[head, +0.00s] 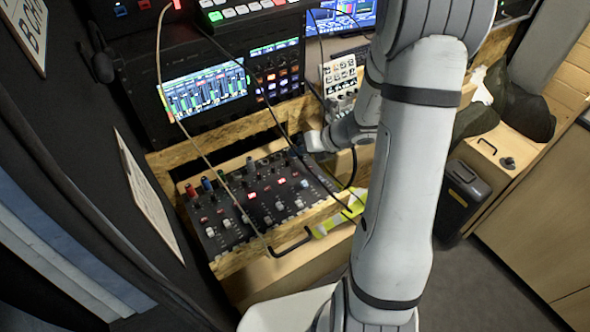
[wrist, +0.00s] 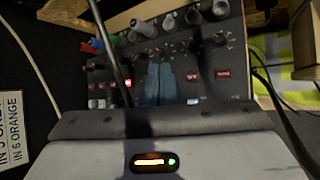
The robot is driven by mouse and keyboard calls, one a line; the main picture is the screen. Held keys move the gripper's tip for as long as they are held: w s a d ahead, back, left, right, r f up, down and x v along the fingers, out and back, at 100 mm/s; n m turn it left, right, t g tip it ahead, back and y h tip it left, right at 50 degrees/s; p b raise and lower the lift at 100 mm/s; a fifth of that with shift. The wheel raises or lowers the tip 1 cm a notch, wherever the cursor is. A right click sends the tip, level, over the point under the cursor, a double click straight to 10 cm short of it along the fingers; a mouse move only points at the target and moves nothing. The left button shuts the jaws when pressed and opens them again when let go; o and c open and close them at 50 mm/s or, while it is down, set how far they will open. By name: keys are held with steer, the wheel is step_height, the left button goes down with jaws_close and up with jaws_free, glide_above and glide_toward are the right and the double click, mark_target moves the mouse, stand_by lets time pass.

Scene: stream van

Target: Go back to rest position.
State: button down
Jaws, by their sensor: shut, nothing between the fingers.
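My gripper shows in the wrist view (wrist: 158,85) as two blue-grey fingers side by side, shut with nothing between them. It is over the panel of a black audio mixer (wrist: 120,62) with knobs and lit red buttons. In the head view the same mixer (head: 232,222) sits on a wooden drawer or shelf, and my white-grey arm crosses the right-centre of the picture. The wrist end of my arm is at the mixer's far right edge. The fingertips are hidden there. I cannot tell whether the fingers touch the panel.
Loose cables (head: 205,160) hang across the mixer. A lit rack unit (head: 205,88) and a switcher panel (head: 240,10) stand behind. A yellow-green item (head: 322,230) lies by the mixer's right. A black case (head: 462,195) stands right of my arm. Grey floor (head: 480,290) is open at lower right.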

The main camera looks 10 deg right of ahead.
steer(key=shift+a, duration=0.1)
steer(key=s+a+r+n+g+h, duration=0.1)
steer(key=s+a+r+n+g, duration=0.15)
steer(key=s+r+n, duration=0.4)
steer(key=s+a+r+n+g, duration=0.1)
steer(key=s+a+r+n, duration=0.2)
steer(key=n, duration=0.6)
steer(key=s+d+r+n+h, duration=0.2)
steer(key=s+n, duration=0.3)
steer(key=n, duration=0.4)
steer(key=s+d+r+n+h, duration=0.2)
steer(key=s+r+n+h, duration=0.2)
steer(key=n, duration=0.5)
steer(key=shift+s+d+r+n+t, duration=0.35)
steer(key=shift+s+d+r+t, duration=0.1)
steer(key=shift+s, duration=0.55)
